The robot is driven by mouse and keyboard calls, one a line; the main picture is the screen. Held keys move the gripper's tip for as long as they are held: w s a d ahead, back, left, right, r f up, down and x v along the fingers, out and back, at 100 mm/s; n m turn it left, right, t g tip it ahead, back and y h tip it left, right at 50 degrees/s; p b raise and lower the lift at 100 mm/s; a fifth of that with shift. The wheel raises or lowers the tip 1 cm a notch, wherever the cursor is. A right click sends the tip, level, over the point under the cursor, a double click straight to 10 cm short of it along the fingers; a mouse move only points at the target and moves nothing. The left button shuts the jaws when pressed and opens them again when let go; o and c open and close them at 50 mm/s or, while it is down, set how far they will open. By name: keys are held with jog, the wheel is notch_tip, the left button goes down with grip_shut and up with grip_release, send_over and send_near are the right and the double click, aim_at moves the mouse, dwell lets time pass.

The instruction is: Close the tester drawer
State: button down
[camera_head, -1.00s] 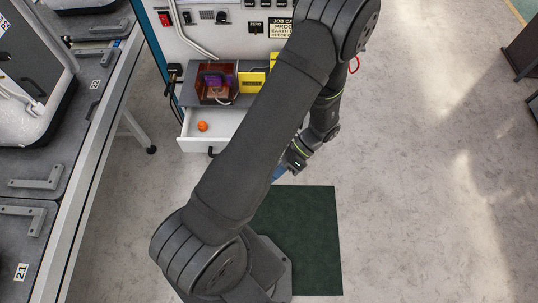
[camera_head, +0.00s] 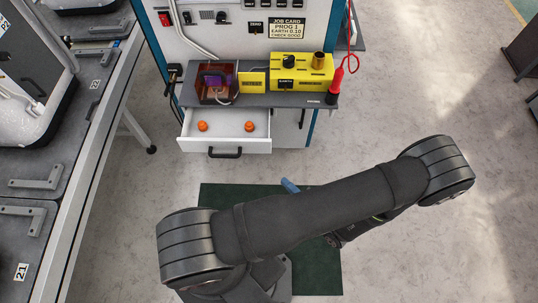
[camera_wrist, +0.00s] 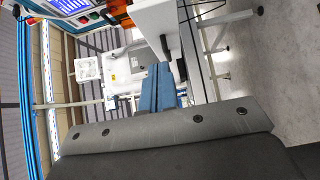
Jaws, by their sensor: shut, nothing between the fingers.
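The tester drawer (camera_head: 226,146) is a white drawer that stands pulled out below the grey shelf of the tester in the head view. Its black handle (camera_head: 225,153) is on the front panel. Two orange round pieces lie inside, one on the left (camera_head: 202,126) and one on the right (camera_head: 249,127). My gripper (camera_head: 290,186) shows only as blue fingertips past my arm, in front of the drawer, to its right and apart from it. In the wrist view my blue fingers (camera_wrist: 158,88) are together with nothing between them. A white box-like part (camera_wrist: 156,20), likely the drawer, is beyond them.
On the shelf are an orange-brown clear box (camera_head: 216,83), a yellow tester unit (camera_head: 302,72) and a red probe (camera_head: 337,80) on a cable. A conveyor bench (camera_head: 75,180) runs along the left. Floor to the right is free.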

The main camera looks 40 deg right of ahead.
send_near(260, 148)
jog(key=w+a, duration=0.3)
jog(key=shift+w+d, duration=0.95)
jog(key=shift+d, duration=0.15)
jog(key=shift+w+d, duration=0.4)
jog(key=w+d, duration=1)
jog(key=shift+w+d, duration=0.3)
jog(key=shift+w+d+r, duration=0.1)
jog(key=shift+w+d, duration=0.1)
jog(key=shift+d, duration=0.1)
jog(key=shift+w, duration=0.1)
